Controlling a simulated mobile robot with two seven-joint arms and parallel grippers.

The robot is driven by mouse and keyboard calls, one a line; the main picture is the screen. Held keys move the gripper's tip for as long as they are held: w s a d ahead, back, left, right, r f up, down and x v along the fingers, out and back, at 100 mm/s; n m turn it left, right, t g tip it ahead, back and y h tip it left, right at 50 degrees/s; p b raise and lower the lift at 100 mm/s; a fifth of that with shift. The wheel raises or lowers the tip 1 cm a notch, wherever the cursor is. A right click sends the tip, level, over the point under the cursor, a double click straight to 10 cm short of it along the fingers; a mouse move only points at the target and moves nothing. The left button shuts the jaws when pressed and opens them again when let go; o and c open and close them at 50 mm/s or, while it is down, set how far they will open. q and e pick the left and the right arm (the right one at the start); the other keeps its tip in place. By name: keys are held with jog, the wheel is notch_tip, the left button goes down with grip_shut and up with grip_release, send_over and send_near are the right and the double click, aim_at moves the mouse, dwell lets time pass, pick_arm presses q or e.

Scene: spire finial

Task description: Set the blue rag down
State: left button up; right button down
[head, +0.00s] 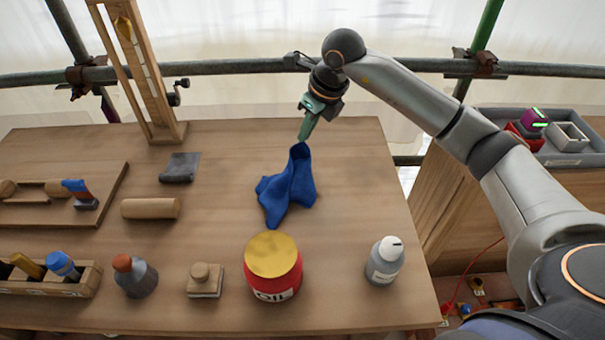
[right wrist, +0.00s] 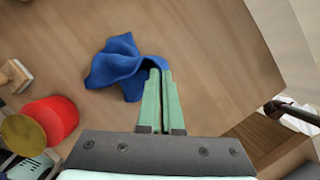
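The blue rag (head: 287,188) hangs in a peak from my right gripper (head: 303,136), and its lower folds seem to rest on the wooden table (head: 350,190). The right wrist view shows the rag (right wrist: 120,66) with one corner between the tips of the green fingers of my right gripper (right wrist: 160,74), which are close together. The exact contact of the rag's lower edge with the table is hard to tell. My left gripper is not in view.
A red oil tin with a yellow lid (head: 273,268) and a grey bottle (head: 385,262) stand in front of the rag. A dark grey cloth (head: 180,168) and a wooden cylinder (head: 150,208) lie to the left. The table around the rag is clear.

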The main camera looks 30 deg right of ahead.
jog(key=shift+f, duration=1.45)
jog(key=shift+c, duration=1.8)
grip_release()
jog(key=shift+r, duration=0.1)
jog(key=v, duration=1.2)
jog(key=shift+r, duration=0.2)
jog(key=shift+s, duration=0.1)
